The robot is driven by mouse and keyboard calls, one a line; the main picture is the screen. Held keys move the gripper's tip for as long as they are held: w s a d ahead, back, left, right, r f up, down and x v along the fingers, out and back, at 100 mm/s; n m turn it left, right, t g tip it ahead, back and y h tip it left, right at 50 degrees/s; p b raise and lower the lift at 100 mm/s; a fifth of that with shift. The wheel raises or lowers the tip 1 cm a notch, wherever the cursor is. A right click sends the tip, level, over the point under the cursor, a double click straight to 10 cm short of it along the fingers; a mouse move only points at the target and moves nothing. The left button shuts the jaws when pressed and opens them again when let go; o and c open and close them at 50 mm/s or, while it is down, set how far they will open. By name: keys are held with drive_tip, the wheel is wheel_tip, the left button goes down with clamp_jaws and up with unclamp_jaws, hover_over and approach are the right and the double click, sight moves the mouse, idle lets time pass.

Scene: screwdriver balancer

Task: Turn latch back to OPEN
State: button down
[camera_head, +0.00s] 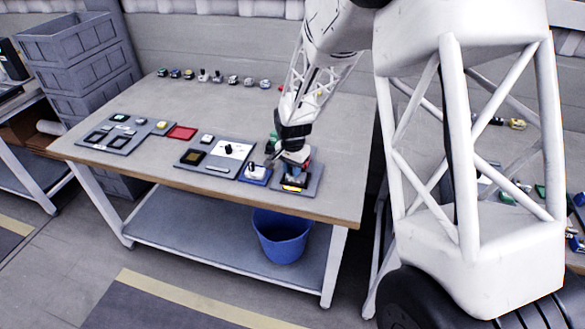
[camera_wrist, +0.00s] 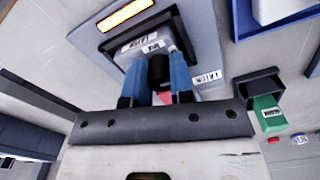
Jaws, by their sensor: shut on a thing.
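My gripper (camera_head: 294,163) is low over the grey latch panel (camera_head: 312,186) at the front right of the table. In the wrist view, the two blue fingers of my gripper (camera_wrist: 156,74) are closed around a dark latch knob (camera_wrist: 158,66). The knob stands on a light plate with small labels, one of them by the knob and another to the right; I cannot read them surely. A lit yellow strip (camera_wrist: 126,14) is on the panel beyond the knob. The knob is hidden by my gripper in the head view, and its turn angle is unclear.
A blue-based block (camera_head: 256,173) stands just left of the latch panel. Another grey panel (camera_head: 215,168) is further left, then a red tray (camera_head: 181,132). Several small parts line the table's back edge. A blue bucket (camera_head: 281,238) is below. The table's middle is clear.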

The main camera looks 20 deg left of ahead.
drive_tip(key=shift+n, duration=0.5)
drive_tip(key=n, duration=0.3)
drive_tip(key=shift+n, duration=6.9)
